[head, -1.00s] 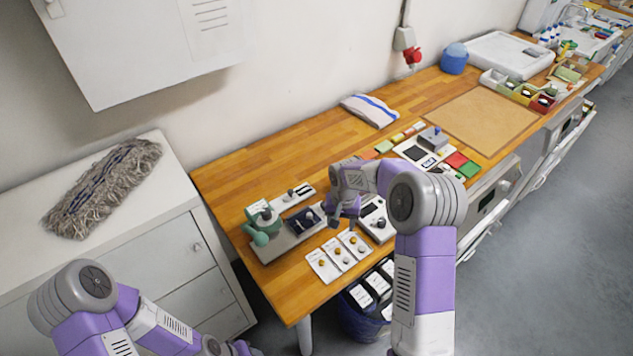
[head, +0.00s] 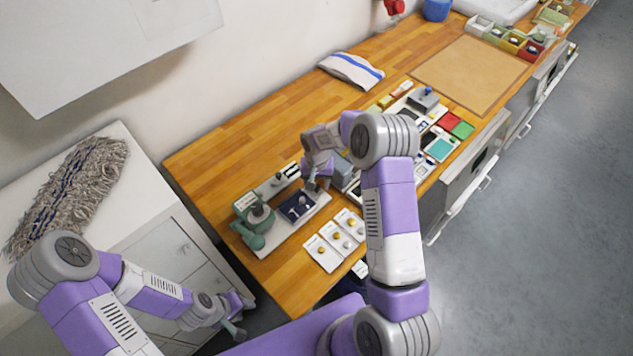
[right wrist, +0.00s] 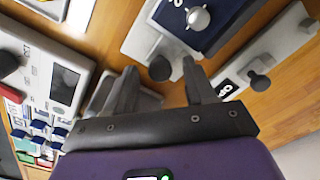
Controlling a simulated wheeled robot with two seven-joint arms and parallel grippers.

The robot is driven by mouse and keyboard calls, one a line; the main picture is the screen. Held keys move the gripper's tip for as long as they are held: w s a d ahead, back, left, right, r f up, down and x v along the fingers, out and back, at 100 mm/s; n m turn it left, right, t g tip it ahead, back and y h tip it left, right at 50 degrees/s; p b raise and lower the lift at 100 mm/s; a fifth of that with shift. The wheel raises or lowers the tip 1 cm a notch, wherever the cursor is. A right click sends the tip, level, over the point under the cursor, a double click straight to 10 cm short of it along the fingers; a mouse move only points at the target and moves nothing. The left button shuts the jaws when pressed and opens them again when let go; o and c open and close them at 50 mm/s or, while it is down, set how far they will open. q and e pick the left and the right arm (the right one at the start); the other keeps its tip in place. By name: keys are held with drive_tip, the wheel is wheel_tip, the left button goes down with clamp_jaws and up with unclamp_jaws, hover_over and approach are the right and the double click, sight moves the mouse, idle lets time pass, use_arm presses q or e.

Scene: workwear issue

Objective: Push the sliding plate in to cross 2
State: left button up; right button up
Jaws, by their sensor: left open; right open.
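A light base plate (head: 267,249) with a green press (head: 256,220) stands at the near left of the bench. On it lies a dark blue plate (head: 297,206) with a silver knob. The blue plate also shows at the top of the right wrist view (right wrist: 222,22), with a dark round knob (right wrist: 160,68) at the light base's near end. I cannot tell which part slides, nor make out any cross marks. My right gripper (head: 318,183) is open and empty, just right of the blue plate; its fingers (right wrist: 160,88) point towards the dark knob. My left gripper (head: 238,320) is open, low beside the bench.
A grey bar (head: 272,184) with a black-and-white label lies behind the base. White cards (head: 324,253) with small knobs lie in front. A device with a screen (right wrist: 50,75) is left in the wrist view. A folded cloth (head: 352,70) lies at the back; the back-left bench is clear.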

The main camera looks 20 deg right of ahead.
sight(296, 206)
drive_tip(key=shift+f, duration=0.25)
drive_tip(key=shift+c, duration=0.2)
clamp_jaws()
drive_tip(key=s+a+b, duration=0.1)
drive_tip(key=a, duration=0.1)
drive_tip(key=s+a, duration=0.1)
drive_tip(key=a, duration=0.2)
drive_tip(key=a+b, duration=0.1)
drive_tip(key=a, duration=0.2)
drive_tip(key=shift+s+a+b, duration=0.25)
drive_tip(key=shift+s+b, duration=0.1)
drive_tip(key=shift+s, duration=0.05)
drive_tip(key=shift+o, duration=0.2)
unclamp_jaws()
drive_tip(key=shift+r, duration=0.1)
